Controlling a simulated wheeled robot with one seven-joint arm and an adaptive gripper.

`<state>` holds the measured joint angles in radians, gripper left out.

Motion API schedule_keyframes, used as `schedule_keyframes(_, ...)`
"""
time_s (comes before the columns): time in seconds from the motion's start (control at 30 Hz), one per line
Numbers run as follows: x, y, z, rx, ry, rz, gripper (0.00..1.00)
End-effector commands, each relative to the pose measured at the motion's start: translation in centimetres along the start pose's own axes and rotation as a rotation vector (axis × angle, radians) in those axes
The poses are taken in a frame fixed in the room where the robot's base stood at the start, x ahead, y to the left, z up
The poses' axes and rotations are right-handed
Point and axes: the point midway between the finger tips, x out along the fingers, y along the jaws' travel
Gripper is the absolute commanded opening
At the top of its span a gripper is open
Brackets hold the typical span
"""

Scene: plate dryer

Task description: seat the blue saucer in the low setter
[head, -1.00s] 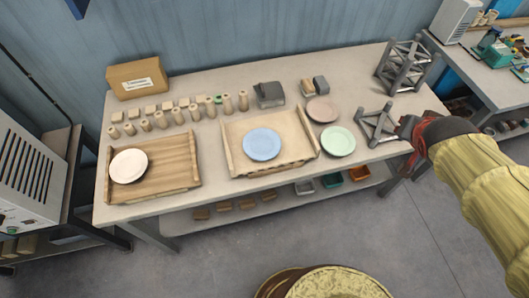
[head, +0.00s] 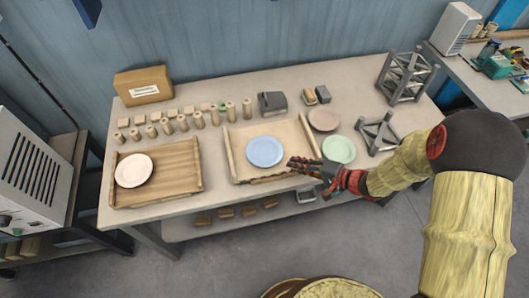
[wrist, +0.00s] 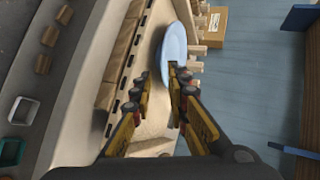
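The blue saucer (head: 265,152) lies flat on the middle wooden tray (head: 237,170). In the wrist view the saucer (wrist: 173,50) shows just beyond my fingertips. My gripper (head: 296,163) is over the tray's front right part, close to the saucer's right edge. In the wrist view my gripper (wrist: 158,88) has its fingers apart with nothing held between them; I cannot tell whether a fingertip touches the rim. The low setter, a short grey frame (head: 378,133), stands empty at the right of the table. A taller grey frame (head: 403,78) stands behind it.
A green saucer (head: 339,149) and a pinkish one (head: 323,119) lie between the tray and the low setter. A white plate (head: 133,170) is on the left tray (head: 180,184). Several wooden pegs, a grey block (head: 272,103) and a box (head: 143,86) line the back.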

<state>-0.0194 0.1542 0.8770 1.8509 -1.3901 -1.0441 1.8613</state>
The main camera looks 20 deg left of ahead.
Motion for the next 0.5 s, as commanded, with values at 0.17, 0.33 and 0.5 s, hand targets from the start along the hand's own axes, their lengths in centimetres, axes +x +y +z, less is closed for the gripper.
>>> schedule_keyframes(0.17,1.9,0.1,0.0,-0.003,-0.002,0.000,0.16)
schedule_keyframes(0.33,3.8,0.0,-0.2,-0.004,0.000,0.000,0.16)
schedule_keyframes(0.5,6.2,-0.1,-0.4,-0.004,-0.001,0.001,0.16)
